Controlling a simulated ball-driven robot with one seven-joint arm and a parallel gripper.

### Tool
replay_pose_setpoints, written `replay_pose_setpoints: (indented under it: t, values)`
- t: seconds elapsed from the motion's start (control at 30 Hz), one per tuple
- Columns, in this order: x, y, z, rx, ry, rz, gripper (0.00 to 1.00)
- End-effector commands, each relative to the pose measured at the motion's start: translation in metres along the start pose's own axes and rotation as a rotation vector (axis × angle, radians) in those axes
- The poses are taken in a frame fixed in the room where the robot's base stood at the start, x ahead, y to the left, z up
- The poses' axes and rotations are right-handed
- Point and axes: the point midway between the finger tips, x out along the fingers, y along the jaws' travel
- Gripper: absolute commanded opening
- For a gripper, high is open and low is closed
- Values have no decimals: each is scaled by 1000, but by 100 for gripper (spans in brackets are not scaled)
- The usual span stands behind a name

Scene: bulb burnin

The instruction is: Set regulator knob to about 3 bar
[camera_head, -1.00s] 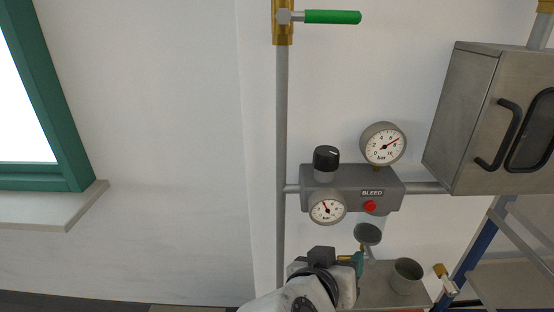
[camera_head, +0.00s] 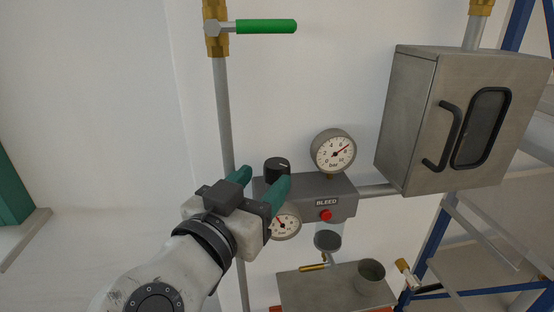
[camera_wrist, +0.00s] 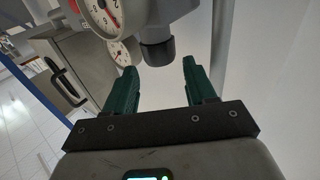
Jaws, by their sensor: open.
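The regulator knob (camera_head: 277,169) is a short black cylinder with a white mark, on top of the grey regulator body (camera_head: 341,205). The lower gauge (camera_head: 285,223) is partly hidden by my gripper, and its exact reading is too small to tell. My gripper (camera_head: 262,182) has green fingers, open and empty, close to the knob in the head view. In the wrist view the knob (camera_wrist: 157,52) is ahead, between and beyond the open fingertips (camera_wrist: 160,75), apart from them.
A red BLEED button (camera_head: 325,215) is on the regulator front. A steel cabinet (camera_head: 440,115) with a black handle is at right. A green-handled valve (camera_head: 265,27) is above.

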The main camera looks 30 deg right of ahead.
Motion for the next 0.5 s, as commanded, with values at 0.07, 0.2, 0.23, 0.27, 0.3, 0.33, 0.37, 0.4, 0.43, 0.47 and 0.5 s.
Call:
replay_pose_setpoints:
  t: [0.07, 0.2, 0.23, 0.27, 0.3, 0.33, 0.37, 0.4, 0.43, 0.47, 0.5]
  values:
    - [16, 1, -2, -3, -2, 4, 55]
    - [38, 1, -2, -1, -1, 1, 55]
    - [42, 0, -2, -2, 0, 1, 55]
    - [46, 0, -1, -2, -1, 2, 55]
    - [50, 0, -1, -3, -1, 2, 55]
    - [52, 0, -1, -2, -1, 1, 55]
    - [55, 0, -1, -2, -1, 0, 55]
    - [57, 0, 0, -1, -1, -1, 55]
    - [58, 0, 0, -1, -1, -1, 55]
    - [59, 0, 0, -1, -1, -1, 55]
    - [60, 0, 0, 0, -1, -1, 55]
